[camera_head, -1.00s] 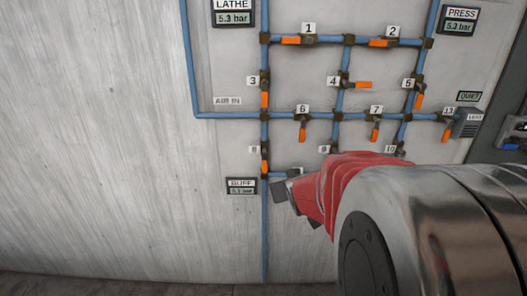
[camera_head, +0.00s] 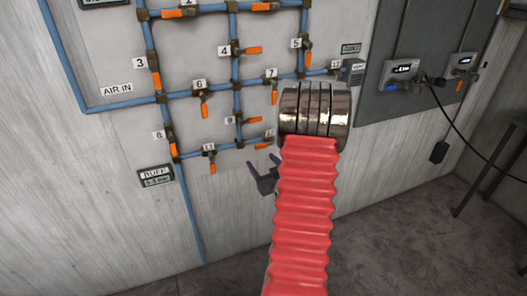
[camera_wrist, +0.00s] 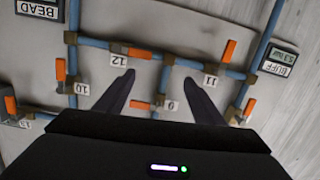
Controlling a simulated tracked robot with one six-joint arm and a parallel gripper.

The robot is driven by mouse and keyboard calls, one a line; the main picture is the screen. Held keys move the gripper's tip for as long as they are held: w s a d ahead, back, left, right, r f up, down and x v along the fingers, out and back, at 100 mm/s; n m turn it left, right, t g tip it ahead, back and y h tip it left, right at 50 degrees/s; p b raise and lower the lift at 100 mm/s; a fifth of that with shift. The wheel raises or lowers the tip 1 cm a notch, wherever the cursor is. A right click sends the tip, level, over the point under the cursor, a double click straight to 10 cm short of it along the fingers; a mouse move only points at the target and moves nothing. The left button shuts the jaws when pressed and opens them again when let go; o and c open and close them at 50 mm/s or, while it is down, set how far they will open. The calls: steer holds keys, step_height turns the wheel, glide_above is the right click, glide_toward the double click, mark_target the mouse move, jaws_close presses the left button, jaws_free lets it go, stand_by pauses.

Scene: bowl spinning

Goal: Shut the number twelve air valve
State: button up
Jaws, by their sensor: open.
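The number twelve valve shows in the wrist view, where the wall appears upside down. Its orange handle (camera_wrist: 139,53) lies along the blue pipe, beside the label 12 (camera_wrist: 118,61). In the head view an orange handle (camera_head: 262,145) shows left of my arm, its label partly hidden. My gripper (camera_wrist: 158,78) is open and empty; its two dark fingers point at the pipe, and the left fingertip is nearest handle twelve. No contact is visible. In the head view my gripper (camera_head: 263,163) is just below that handle, close to the wall.
Valve eleven's handle (camera_wrist: 228,51) stands across the pipe right of twelve in the wrist view. Valve nine's handle (camera_wrist: 140,105) shows between my fingers, valve ten's (camera_wrist: 60,69) to the left. A BUFF gauge (camera_head: 156,176) is at lower left.

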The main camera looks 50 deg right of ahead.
mark_target(262, 147)
steer(key=s+d+f+m+t+h, duration=0.1)
steer(key=s+d+f, duration=0.1)
steer(key=s, duration=0.3)
steer(key=shift+d+f, duration=0.2)
steer(key=shift+f, duration=0.25)
steer(key=x, duration=1.3)
steer(key=shift+w+d+r, duration=0.1)
steer(key=shift+w+d, duration=0.1)
steer(key=shift+w, duration=0.05)
steer(key=shift+c, duration=0.7)
steer(key=c, duration=1.4)
steer(key=shift+s+d, duration=0.1)
